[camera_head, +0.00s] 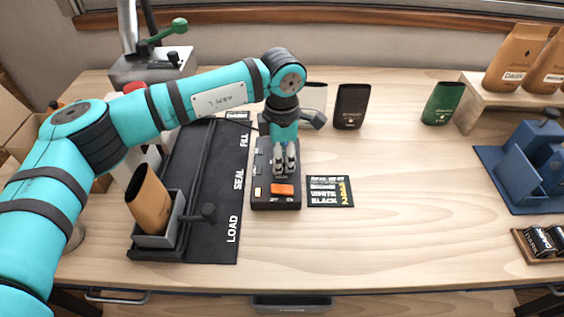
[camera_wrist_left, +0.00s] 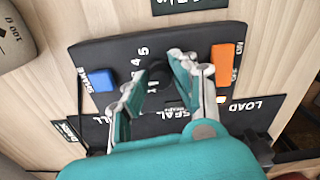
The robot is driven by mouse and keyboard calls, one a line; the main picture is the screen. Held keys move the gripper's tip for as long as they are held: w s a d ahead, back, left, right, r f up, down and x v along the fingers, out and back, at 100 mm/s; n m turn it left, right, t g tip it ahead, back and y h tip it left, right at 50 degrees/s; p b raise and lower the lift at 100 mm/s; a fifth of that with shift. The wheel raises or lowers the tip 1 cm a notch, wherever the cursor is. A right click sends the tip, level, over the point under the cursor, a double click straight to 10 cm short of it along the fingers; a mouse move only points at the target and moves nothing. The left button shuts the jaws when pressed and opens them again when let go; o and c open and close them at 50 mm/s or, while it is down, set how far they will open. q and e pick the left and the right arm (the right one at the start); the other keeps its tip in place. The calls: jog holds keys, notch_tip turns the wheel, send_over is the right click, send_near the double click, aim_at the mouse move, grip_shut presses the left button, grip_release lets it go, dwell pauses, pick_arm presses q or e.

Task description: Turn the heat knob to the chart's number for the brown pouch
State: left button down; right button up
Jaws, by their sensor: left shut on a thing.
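My left gripper (camera_head: 285,168) points down over the black sealer box (camera_head: 276,204). In the left wrist view its fingers (camera_wrist_left: 158,82) are closed on the small black heat knob (camera_wrist_left: 157,70), one on each side. A brown pouch (camera_head: 148,196) leans tilted in the grey holder (camera_head: 155,240) at left. My right gripper is out of view.
The box has an orange switch (camera_head: 283,189) and a blue button (camera_wrist_left: 101,80). A black mat (camera_head: 215,185) lies left of it. A dark pouch (camera_head: 351,106) and a green pouch (camera_head: 442,103) stand at the back. A blue fixture (camera_head: 530,165) stands right. The table's right-middle is clear.

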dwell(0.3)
pick_arm(q)
jog(key=c, duration=1)
grip_release()
jog(key=shift+c, duration=0.2)
notch_tip(320, 180, up, 12)
jog(key=shift+r, duration=0.15)
